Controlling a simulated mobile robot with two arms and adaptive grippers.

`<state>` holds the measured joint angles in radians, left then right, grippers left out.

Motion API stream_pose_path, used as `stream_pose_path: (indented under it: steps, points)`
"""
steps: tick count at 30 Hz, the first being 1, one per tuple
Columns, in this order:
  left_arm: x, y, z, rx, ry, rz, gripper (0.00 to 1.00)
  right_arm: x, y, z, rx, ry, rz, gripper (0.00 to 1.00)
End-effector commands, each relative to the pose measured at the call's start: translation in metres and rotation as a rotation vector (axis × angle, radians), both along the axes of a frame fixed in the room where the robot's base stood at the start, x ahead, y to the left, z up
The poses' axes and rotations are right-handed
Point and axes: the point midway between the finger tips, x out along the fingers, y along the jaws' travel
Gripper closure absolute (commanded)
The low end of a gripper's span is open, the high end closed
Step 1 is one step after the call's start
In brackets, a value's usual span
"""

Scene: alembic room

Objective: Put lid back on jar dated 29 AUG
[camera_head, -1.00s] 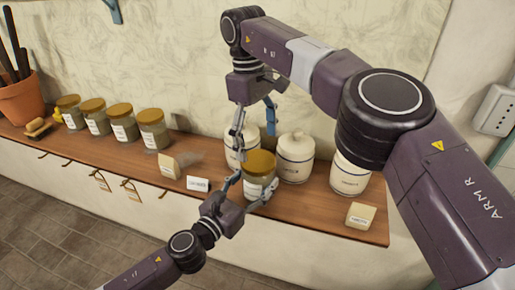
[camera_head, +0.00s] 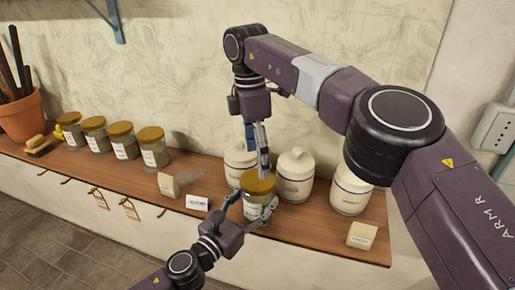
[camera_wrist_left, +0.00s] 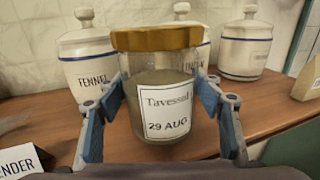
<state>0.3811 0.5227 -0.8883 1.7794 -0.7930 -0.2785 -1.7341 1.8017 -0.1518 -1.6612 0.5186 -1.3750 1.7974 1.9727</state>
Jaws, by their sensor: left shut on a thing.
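The glass jar dated 29 AUG (camera_wrist_left: 166,115) stands upright with pale powder inside. It also shows in the head view (camera_head: 256,212). A gold lid (camera_head: 258,182) is over its mouth. In the left wrist view the lid (camera_wrist_left: 157,39) looks shifted a little left of the jar; I cannot tell if it is fully seated. My left gripper (camera_head: 250,208) is shut on the jar, a finger on each side. My right gripper (camera_head: 259,160) points down just above the lid, its fingers overlapping in view. Whether it touches the lid is unclear.
White canisters (camera_head: 295,176) stand close behind and to the right. Several lidded jars (camera_head: 121,141) line the shelf at left. The shelf's front edge is close.

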Motion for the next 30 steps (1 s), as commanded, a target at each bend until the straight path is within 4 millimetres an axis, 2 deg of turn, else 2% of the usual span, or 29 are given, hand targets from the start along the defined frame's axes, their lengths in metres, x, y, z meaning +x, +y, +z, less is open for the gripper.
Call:
stream_pose_path:
  steps: [30]
  points:
    - [0.0, 0.0, 0.001, -0.001, -0.001, 0.0, 1.0, 0.0, 0.0, 0.015, 0.101, 0.071, 1.793, 0.21]
